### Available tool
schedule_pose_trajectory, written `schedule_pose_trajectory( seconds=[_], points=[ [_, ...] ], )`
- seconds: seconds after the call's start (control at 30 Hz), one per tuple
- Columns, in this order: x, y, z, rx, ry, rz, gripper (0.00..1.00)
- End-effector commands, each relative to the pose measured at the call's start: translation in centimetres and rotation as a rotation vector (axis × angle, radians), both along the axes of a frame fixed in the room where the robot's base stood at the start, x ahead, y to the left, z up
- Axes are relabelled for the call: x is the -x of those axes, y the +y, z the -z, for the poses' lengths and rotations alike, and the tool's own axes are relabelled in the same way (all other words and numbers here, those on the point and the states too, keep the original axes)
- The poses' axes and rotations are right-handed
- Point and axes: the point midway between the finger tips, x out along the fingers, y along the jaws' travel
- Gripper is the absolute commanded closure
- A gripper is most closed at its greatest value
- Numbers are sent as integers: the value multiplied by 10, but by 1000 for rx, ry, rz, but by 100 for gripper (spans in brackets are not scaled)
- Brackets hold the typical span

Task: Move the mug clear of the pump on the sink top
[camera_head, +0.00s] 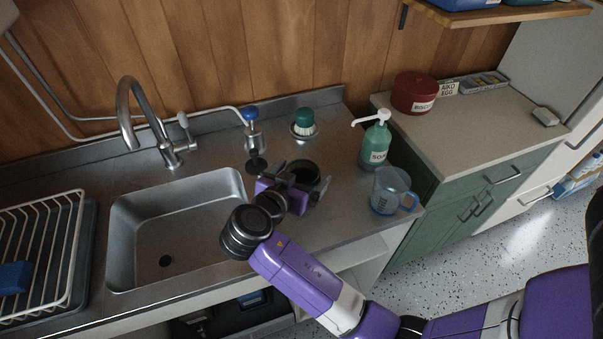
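A dark mug (306,170) stands on the steel sink top, right of the basin. My gripper (298,178) is down at the mug, with its fingers spread apart on the near side of it. The fingers and wrist hide part of the mug, and I cannot tell whether they touch or grip it. The green soap bottle with a white pump (376,142) stands to the right of the mug, near the right end of the sink top, with a gap between them.
A clear measuring jug (391,188) stands in front of the soap bottle. A green-topped brush (304,121) and a blue-knobbed fitting (252,127) are behind the mug. The basin (175,235) lies left, the dish rack (72,245) far left.

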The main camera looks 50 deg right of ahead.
Motion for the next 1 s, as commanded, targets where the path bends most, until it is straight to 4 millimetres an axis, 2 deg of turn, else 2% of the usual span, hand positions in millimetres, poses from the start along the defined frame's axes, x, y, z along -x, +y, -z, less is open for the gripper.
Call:
schedule_pose_trajectory(
  seconds=[0.17, 0.27, 0.7, 1.0],
  points=[
    [0, 1, -5, 0, 0, -1, 0],
    [1, 14, -8, 2, -2, -2, 0],
    [16, 92, -41, 1, -3, -3, 0],
    [21, 109, -49, 0, 0, -1, 0]
  ],
)
